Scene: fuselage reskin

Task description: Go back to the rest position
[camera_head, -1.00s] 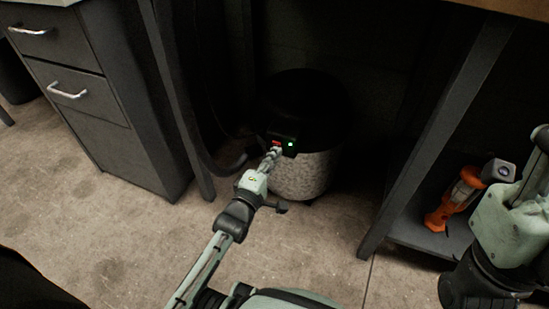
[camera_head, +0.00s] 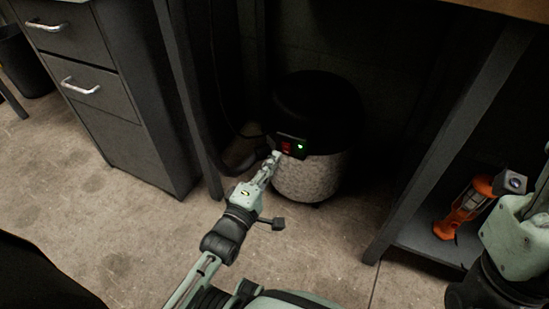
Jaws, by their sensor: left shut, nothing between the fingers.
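My left gripper (camera_head: 275,158) is shut and empty. Its tip is just in front of the small black control box on the round canister, by the red switch (camera_head: 286,147); I cannot tell whether it touches. The canister (camera_head: 310,178) has a dark top and a pale speckled lower part, and stands on the floor under the bench.
A grey drawer cabinet (camera_head: 120,120) stands at the left. A bench leg (camera_head: 450,130) and a low shelf (camera_head: 425,240) with an orange tool (camera_head: 463,208) are at the right. The concrete floor (camera_head: 130,230) in front is clear.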

